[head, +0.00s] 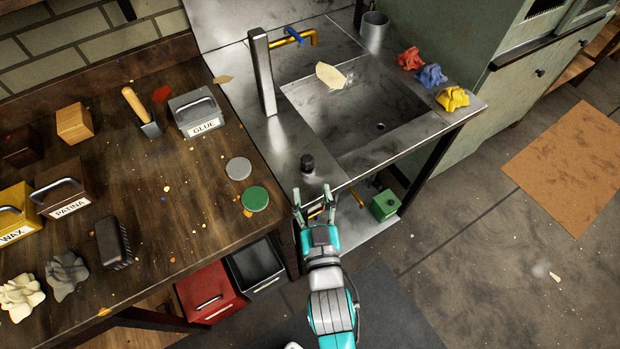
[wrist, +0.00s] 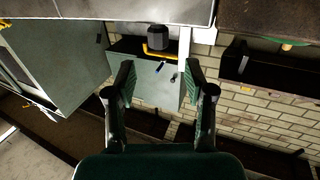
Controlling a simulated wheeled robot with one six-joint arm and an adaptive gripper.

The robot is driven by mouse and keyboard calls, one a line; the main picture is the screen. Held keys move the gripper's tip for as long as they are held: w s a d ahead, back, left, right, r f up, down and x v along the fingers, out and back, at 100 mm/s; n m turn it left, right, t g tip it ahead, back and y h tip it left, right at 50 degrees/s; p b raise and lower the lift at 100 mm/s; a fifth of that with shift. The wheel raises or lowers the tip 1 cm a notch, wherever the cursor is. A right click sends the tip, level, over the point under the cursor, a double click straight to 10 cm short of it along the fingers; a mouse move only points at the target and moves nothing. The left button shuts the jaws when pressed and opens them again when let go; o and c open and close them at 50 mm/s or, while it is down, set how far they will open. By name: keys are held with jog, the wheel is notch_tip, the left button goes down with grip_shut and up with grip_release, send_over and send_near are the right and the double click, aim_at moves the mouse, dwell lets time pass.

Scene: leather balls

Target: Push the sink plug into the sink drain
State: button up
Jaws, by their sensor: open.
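The sink plug (head: 307,163), a small black cylinder, stands on the metal sink top (head: 270,135), left of the basin, near its front edge. The sink drain (head: 380,126) is a small dark round hole in the basin floor. My gripper (head: 313,193) is open and empty, in front of the plug and apart from it in the picture. In the wrist view my gripper's fingers (wrist: 160,78) are spread with nothing between them. A dark cylinder (wrist: 158,38) shows beyond them, by a yellow pipe; I cannot tell if it is the plug.
A tall faucet (head: 263,72) stands behind the plug. A beige scrap (head: 331,75) lies at the basin's back edge. Crumpled red, blue and yellow cloths (head: 452,98) lie along the sink's right side. A wooden workbench (head: 190,210) with a green disc (head: 255,199) adjoins at left.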

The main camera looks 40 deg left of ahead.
jog(key=shift+s+d, duration=0.45)
jog(key=shift+d, duration=0.05)
jog(key=s+d+f+m+t+h, duration=0.1)
jog(key=s+d+f+m+h, duration=0.15)
jog(key=d, duration=0.85)
jog(key=s+d+f+m+t+h, duration=0.1)
jog(key=s+d+f+h, duration=0.25)
jog(key=d, duration=0.85)
jog(key=s+d+r+m+h, duration=0.2)
jog(key=s+d+h, duration=0.1)
jog(key=s+d, duration=0.4)
jog(key=s+d+r+m+h, duration=0.1)
jog(key=s+d+m+h, duration=0.2)
jog(key=s+d, duration=0.4)
jog(key=s, duration=0.3)
jog(key=shift+d+r+h, duration=0.15)
jog(key=shift+r+h, duration=0.2)
jog(key=shift+h, duration=0.05)
jog(key=shift+o, duration=0.6)
jog(key=shift+m, duration=0.25)
